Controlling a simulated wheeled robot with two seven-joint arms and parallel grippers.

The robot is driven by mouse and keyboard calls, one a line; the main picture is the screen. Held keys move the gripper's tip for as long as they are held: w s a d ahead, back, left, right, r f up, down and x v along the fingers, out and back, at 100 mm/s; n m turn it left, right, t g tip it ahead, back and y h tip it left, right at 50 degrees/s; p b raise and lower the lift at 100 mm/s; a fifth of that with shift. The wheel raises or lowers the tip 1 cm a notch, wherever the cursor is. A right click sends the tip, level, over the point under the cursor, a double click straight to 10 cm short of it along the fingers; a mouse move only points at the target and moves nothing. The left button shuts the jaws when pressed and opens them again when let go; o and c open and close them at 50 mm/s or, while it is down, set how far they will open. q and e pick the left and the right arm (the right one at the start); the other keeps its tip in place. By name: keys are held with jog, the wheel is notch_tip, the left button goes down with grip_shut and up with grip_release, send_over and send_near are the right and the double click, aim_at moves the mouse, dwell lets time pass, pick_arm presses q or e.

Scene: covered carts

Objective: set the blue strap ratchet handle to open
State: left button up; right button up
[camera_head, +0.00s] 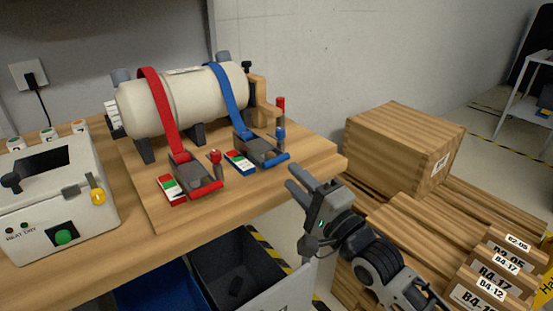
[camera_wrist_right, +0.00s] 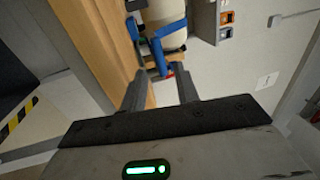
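The blue strap (camera_head: 228,86) runs over the cream cylinder (camera_head: 195,95) down to its grey ratchet (camera_head: 256,147). The blue ratchet handle (camera_head: 277,159) lies low at the ratchet's front; it also shows in the right wrist view (camera_wrist_right: 158,55). Contact cannot be told. My left gripper is not in view.
A red strap (camera_head: 160,108) with its own ratchet (camera_head: 190,172) sits to the left. A red-topped post (camera_head: 281,106) stands behind the blue handle. A white device (camera_head: 50,200) is at far left. Wooden crates (camera_head: 400,145) stand right of the table, dark bins (camera_head: 235,270) below.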

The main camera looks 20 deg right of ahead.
aim_at(276, 158)
jog(key=x, duration=0.7)
grip_shut()
